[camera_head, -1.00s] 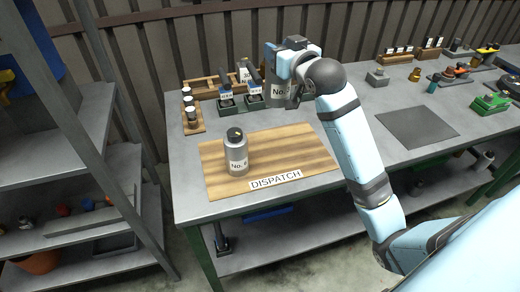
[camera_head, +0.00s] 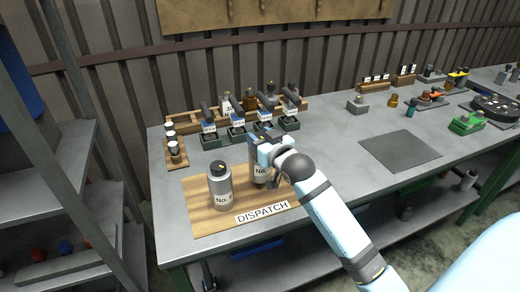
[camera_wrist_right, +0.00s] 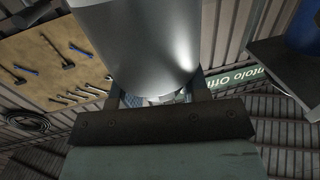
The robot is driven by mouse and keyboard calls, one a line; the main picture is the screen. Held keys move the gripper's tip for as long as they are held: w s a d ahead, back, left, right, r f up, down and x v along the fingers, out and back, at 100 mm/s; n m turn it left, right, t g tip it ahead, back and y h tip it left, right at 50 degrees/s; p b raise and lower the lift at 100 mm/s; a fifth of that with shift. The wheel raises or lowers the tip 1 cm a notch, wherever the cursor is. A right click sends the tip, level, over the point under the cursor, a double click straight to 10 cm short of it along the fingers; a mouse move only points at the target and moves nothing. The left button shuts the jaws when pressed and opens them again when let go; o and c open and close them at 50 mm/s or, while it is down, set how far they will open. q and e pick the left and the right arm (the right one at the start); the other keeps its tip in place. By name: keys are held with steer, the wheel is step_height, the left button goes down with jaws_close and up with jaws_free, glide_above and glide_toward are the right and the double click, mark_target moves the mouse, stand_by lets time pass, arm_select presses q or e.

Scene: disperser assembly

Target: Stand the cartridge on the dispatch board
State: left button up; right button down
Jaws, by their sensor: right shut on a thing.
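My right gripper (camera_head: 268,146) is shut on a silver-grey cartridge (camera_head: 261,172) with a white "No." label, partly hidden by the gripper. The cartridge looks upright over the right part of the wooden dispatch board (camera_head: 203,222). I cannot tell whether its base touches the wood. In the right wrist view the cartridge (camera_wrist_right: 140,45) fills the space between the fingers. A similar grey bottle (camera_head: 219,190) with a dark cap and a "No." label stands on the board to the left, apart from the held cartridge. My left gripper is not in view.
A row of dark-handled stamps (camera_head: 237,118) in green holders stands behind the board. A small wooden rack (camera_head: 176,155) of vials is at the back left. A "DISPATCH" label (camera_head: 262,212) marks the board's front. A dark grey mat (camera_head: 400,151) lies to the right, with clear table between.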

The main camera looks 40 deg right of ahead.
step_height(320, 180, down, 4)
steer(key=shift+r, duration=0.25)
steer(key=shift+f, duration=0.15)
steer(key=c, duration=0.7)
jaws_free()
steer(key=shift+f, duration=0.1)
steer(key=shift+o, duration=0.5)
steer(key=s+r, duration=0.1)
steer(key=s, duration=1.1)
steer(key=shift+a, duration=0.25)
